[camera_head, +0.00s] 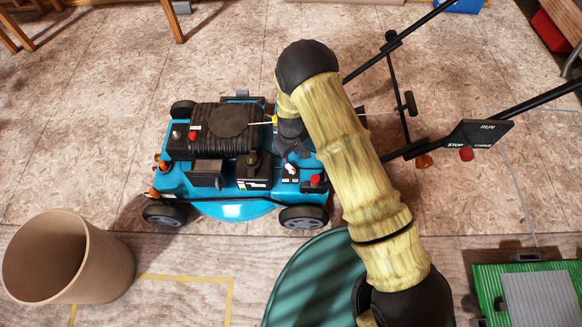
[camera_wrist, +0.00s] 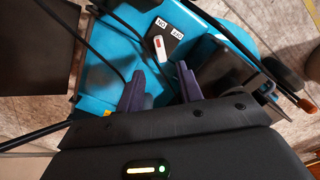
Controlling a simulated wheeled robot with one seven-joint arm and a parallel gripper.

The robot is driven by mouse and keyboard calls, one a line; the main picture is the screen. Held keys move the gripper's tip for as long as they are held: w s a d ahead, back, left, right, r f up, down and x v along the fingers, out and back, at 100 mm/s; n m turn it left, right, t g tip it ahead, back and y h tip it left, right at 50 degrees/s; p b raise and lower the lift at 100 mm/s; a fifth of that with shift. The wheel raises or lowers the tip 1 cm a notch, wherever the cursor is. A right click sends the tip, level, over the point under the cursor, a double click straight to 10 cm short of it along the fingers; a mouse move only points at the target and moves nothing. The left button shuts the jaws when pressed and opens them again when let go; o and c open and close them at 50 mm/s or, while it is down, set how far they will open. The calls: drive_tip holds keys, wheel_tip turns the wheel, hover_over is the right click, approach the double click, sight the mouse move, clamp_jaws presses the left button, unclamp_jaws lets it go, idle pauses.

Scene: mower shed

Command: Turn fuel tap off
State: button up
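The fuel tap (camera_wrist: 160,47) is a small white lever with a red mark on the blue mower deck, in the wrist view. An ON label (camera_wrist: 162,22) and an OFF label (camera_wrist: 178,35) sit beside its far end; I cannot tell which one it is set to. The tap also shows small and white in the head view (camera_head: 290,169). My gripper (camera_wrist: 160,69) is open and empty. Its two dark fingers stand apart, pointing at the deck, with the lever between and just beyond their tips. In the head view my arm partly covers this area.
The blue mower (camera_head: 235,207) stands on the board floor, its black engine (camera_head: 213,130) left of my gripper. Black handlebars with a RUN/STOP panel (camera_head: 478,134) reach right. A black cable (camera_wrist: 90,45) crosses the wrist view's left. A brown bin (camera_head: 105,265) stands front left.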

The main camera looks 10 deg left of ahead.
sight(291, 168)
wheel_tip(291, 168, down, 9)
drive_tip(key=shift+r+b, duration=0.1)
drive_tip(key=shift+b, duration=1.15)
clamp_jaws()
